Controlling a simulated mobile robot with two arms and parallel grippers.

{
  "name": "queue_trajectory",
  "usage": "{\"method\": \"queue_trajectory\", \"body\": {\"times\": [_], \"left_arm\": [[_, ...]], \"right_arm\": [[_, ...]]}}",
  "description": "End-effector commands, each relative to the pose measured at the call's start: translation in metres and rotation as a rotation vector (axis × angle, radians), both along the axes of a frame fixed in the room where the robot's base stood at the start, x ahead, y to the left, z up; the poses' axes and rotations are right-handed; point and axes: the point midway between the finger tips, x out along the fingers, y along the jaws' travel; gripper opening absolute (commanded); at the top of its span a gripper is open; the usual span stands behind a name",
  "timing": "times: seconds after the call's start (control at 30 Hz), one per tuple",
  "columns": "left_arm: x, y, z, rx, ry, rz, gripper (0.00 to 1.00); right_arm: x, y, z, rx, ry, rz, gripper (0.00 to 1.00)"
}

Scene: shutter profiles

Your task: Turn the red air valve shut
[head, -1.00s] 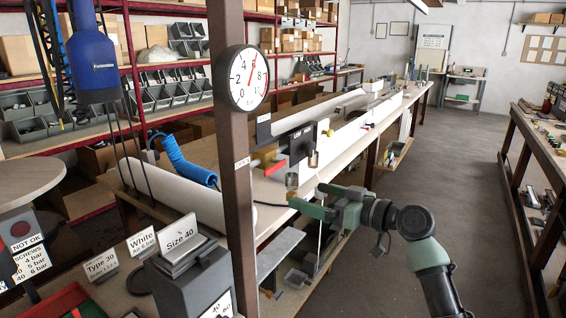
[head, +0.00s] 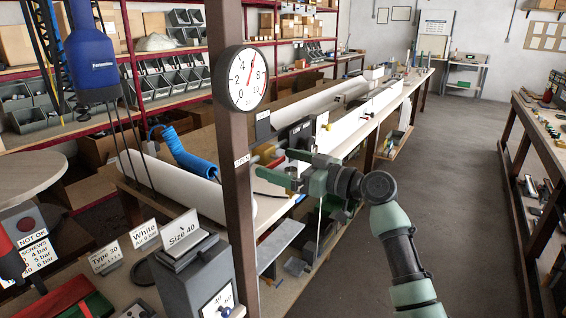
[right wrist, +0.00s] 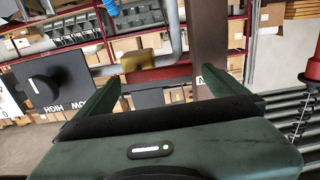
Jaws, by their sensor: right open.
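The air valve has a yellow body (head: 268,150) and a red lever. In the head view the valve sits just behind the post with the gauge, and my gripper largely covers the lever. In the right wrist view the yellow body (right wrist: 152,61) is ahead, with the red lever (right wrist: 165,75) lying roughly level below it. My right gripper (head: 276,166) is open at the valve. In the right wrist view its two green fingers stand on either side of the lever; I cannot tell whether they touch it. My left gripper is not in view.
A brown post (head: 236,190) carries a round gauge (head: 247,77), its red needle pointing up and slightly right. A black box with a LOW-HIGH knob (right wrist: 43,87) is beside the valve. A blue coiled hose (head: 190,162) lies behind the post. The aisle floor (head: 455,200) is clear.

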Motion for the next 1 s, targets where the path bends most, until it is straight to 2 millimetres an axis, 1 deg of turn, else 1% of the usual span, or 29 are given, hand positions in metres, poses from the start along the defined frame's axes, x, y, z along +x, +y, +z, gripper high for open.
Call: {"method": "queue_trajectory", "body": {"times": [0.07,0.17,0.2,0.27,0.3,0.37,0.4,0.43,0.77,1.0], "left_arm": [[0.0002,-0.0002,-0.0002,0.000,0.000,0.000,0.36],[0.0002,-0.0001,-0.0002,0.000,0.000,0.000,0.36],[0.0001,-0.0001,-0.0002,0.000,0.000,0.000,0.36],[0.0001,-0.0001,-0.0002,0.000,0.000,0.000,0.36],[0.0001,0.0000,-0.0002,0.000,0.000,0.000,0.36],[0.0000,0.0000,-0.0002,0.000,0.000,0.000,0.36],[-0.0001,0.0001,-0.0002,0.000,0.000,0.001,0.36],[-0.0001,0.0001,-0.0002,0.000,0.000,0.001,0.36],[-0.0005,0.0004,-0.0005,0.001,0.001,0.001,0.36],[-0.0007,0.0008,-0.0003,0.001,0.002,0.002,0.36]], "right_arm": [[0.0000,-0.0001,-0.0001,0.000,0.000,0.000,1.00],[-0.0001,-0.0003,-0.0002,0.000,0.000,0.000,0.75],[0.0000,-0.0004,-0.0002,0.000,0.000,0.000,0.64],[-0.0001,-0.0004,-0.0002,0.001,0.001,0.000,0.47],[-0.0001,-0.0004,-0.0002,0.001,0.001,0.000,0.36],[-0.0001,-0.0005,-0.0002,0.001,0.001,0.000,0.19],[-0.0001,-0.0005,-0.0002,0.001,0.001,0.000,0.08],[-0.0001,-0.0005,-0.0003,0.001,0.001,0.000,0.06],[0.0003,-0.0010,0.0015,0.035,0.048,-0.001,0.06],[0.0020,-0.0023,0.0068,0.127,0.176,-0.001,0.06]]}}
